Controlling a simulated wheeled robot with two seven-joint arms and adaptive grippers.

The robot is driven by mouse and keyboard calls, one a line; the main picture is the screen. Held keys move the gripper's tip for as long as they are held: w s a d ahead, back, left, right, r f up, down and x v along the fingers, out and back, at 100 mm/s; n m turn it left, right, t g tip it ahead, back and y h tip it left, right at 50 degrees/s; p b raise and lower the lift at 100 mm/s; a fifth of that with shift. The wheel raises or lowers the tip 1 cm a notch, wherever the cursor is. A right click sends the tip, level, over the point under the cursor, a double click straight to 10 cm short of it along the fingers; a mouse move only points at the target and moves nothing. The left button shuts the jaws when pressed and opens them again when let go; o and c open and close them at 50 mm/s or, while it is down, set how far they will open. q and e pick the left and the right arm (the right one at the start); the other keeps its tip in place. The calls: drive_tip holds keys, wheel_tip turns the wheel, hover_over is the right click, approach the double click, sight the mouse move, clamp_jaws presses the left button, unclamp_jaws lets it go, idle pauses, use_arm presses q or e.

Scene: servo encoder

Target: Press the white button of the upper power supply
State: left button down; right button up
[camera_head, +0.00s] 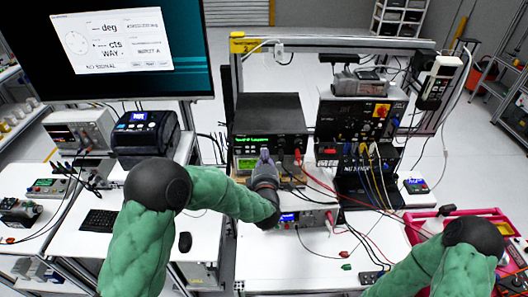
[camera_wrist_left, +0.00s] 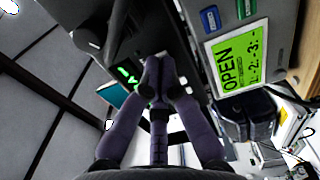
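The upper power supply (camera_head: 262,112) is a black box with green digits, at the top of the stack in the middle of the head view. Its green digits (camera_wrist_left: 128,77) also show in the left wrist view, beside my fingertips. My left gripper (camera_head: 265,154) is in front of the stack, just below the digits. In the wrist view its purple fingers (camera_wrist_left: 154,72) meet at the tips, with nothing seen between them. The tips are close to the front panel; I cannot tell whether they touch. I cannot make out the white button. My right gripper is out of view.
A device with a green screen (camera_wrist_left: 240,68) sits below the upper supply. A small instrument with a blue display (camera_head: 290,217) stands lower, with red and black cables around it. A black cabled unit (camera_head: 345,118) is to the right; a monitor (camera_head: 130,50) and printer (camera_head: 145,135) are left.

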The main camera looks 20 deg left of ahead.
use_arm(q)
drive_tip(key=shift+w+b, duration=0.25)
drive_tip(key=shift+b, duration=0.05)
drive_tip(key=shift+s, duration=0.15)
idle(0.5)
drive_tip(key=shift+b+v, duration=0.4)
drive_tip(key=shift+v, duration=0.4)
drive_tip(key=shift+s, duration=0.15)
drive_tip(key=b+v, duration=0.1)
drive_tip(key=v, duration=0.6)
drive_tip(key=shift+s+b, duration=0.15)
drive_tip(key=shift+b, duration=0.25)
